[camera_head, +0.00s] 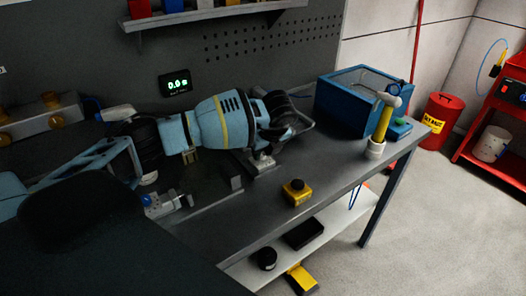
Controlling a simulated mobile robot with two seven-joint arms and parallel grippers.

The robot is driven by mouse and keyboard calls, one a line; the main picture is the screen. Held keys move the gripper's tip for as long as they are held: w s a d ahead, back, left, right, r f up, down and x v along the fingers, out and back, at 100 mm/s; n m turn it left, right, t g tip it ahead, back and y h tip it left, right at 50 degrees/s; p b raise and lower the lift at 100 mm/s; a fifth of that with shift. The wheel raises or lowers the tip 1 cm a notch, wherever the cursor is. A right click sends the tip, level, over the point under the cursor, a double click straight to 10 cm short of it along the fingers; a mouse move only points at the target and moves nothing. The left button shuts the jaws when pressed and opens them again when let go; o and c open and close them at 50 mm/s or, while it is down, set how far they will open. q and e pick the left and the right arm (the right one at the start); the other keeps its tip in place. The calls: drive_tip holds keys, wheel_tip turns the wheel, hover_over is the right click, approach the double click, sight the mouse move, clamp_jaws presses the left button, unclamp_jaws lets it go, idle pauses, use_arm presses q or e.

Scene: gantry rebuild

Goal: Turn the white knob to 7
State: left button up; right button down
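My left arm comes in from the left and stretches over the workbench (215,210). Its dark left gripper (285,128) is at the arm's far end, above the back middle of the bench. The fingers are small and dark and partly hidden by the wrist, so I cannot tell if they are open or shut. A small pale metallic fitting (263,160) is just below the gripper; I cannot tell whether they touch. I cannot clearly make out the white knob or its numbers. A dark display (174,84) on the back panel shows green digits, seemingly 0.0. My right gripper is not in view.
A yellow block (296,192) sits near the bench's front edge. A red bin (440,120) and red cart (497,130) stand beyond. The bench's right front is mostly clear.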

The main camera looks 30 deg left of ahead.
use_arm(q)
drive_tip(key=shift+c, duration=1.3)
drive_tip(key=shift+s+r+m+t+p, duration=0.15)
drive_tip(key=shift+m+t+p, duration=0.3)
drive_tip(key=shift+m, duration=0.65)
drive_tip(key=shift+a+m+t+h, duration=0.15)
drive_tip(key=shift+m+t+h, duration=0.2)
drive_tip(key=shift+m, duration=0.55)
drive_tip(key=m+h, duration=0.1)
drive_tip(key=m, duration=0.2)
drive_tip(key=shift+s+a+m+t, duration=0.1)
drive_tip(key=shift+m+t, duration=0.2)
drive_tip(key=m+h, duration=0.2)
drive_tip(key=m, duration=0.2)
drive_tip(key=shift+a, duration=0.1)
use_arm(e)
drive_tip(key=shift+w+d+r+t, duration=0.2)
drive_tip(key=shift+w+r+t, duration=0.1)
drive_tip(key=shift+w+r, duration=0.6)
